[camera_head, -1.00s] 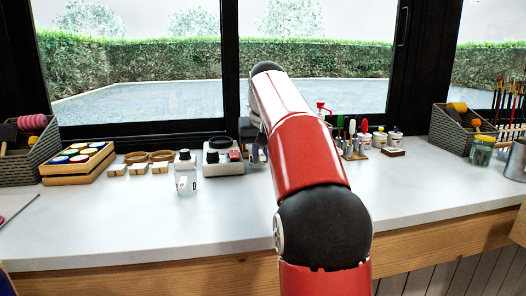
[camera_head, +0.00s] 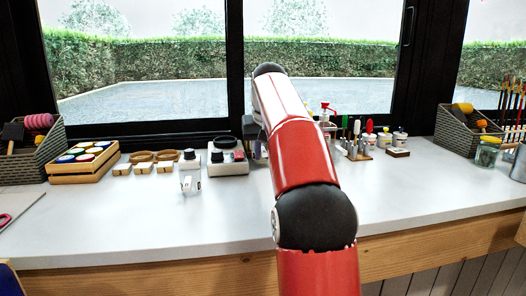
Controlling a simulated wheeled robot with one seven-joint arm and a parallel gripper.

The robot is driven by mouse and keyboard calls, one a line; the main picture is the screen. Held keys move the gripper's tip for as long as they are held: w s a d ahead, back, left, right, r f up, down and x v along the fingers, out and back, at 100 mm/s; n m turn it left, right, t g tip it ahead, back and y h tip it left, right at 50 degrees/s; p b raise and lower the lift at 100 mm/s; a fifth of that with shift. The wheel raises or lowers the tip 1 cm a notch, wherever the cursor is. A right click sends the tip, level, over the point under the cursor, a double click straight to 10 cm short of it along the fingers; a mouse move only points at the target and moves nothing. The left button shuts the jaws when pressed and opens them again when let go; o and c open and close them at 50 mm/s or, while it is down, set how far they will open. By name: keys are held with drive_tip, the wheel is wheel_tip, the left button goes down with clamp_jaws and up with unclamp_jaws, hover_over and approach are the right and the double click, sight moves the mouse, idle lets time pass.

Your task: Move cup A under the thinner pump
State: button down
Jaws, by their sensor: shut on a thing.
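My red and white arm (camera_head: 303,155) reaches over the counter and hides its own far end. My gripper is not visible, so neither its jaws nor anything in them can be seen. A red pump head (camera_head: 326,107) shows just right of my arm, on a container mostly hidden by it. I cannot tell for sure that it is the thinner pump. No cup labelled A can be made out. A small white object with a dark top (camera_head: 190,172) stands on the counter left of my arm; its kind is unclear.
Along the back of the white counter (camera_head: 130,220) stand a wooden crate of colour jars (camera_head: 66,174), a white device (camera_head: 226,169), several tools and small bottles (camera_head: 382,140), and a woven basket (camera_head: 453,135). The counter's front is mostly clear.

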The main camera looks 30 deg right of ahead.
drive_tip(key=shift+f+b, duration=0.35)
drive_tip(key=shift+f, duration=0.2)
drive_tip(key=c, duration=1.3)
unclamp_jaws()
drive_tip(key=shift+c, duration=0.2)
